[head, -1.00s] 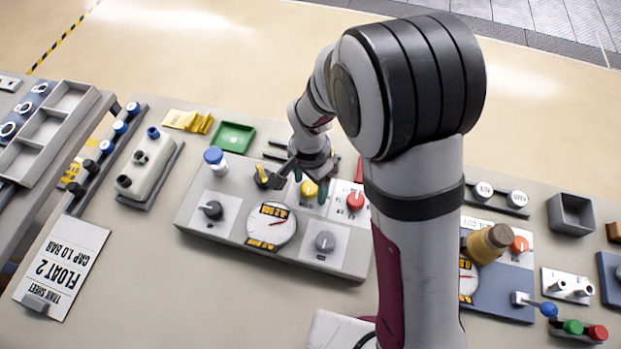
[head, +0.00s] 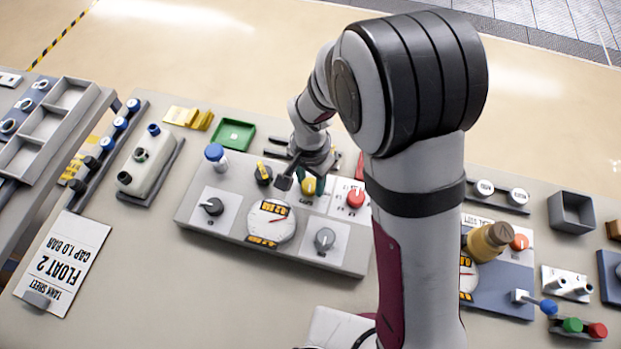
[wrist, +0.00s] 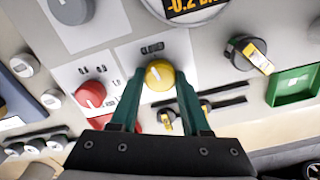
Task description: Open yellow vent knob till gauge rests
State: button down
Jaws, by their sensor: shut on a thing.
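The yellow vent knob (wrist: 160,75) sits on a white plate with a label behind it that seems to read CLOSED. In the head view the knob (head: 308,187) shows at the back of the grey panel, partly behind my gripper. My gripper (wrist: 158,80) has its green fingers on both sides of the knob and is shut on it. The round gauge (head: 271,221) with a red needle is in front of the knob, to the left. In the wrist view the gauge (wrist: 187,13) is cut off, with -0.2 readable.
A red knob (head: 355,198) stands close to the right of the yellow one. A black knob with a yellow bar (head: 263,172) is close on the left. A green tray (head: 235,133) lies behind.

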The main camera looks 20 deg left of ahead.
aim_at(310, 184)
jog(key=n, duration=1.4)
jog(key=shift+a, duration=0.1)
dwell(0.4)
jog(key=shift+c, duration=1.9)
grip_release()
notch_tip(310, 184, up, 16)
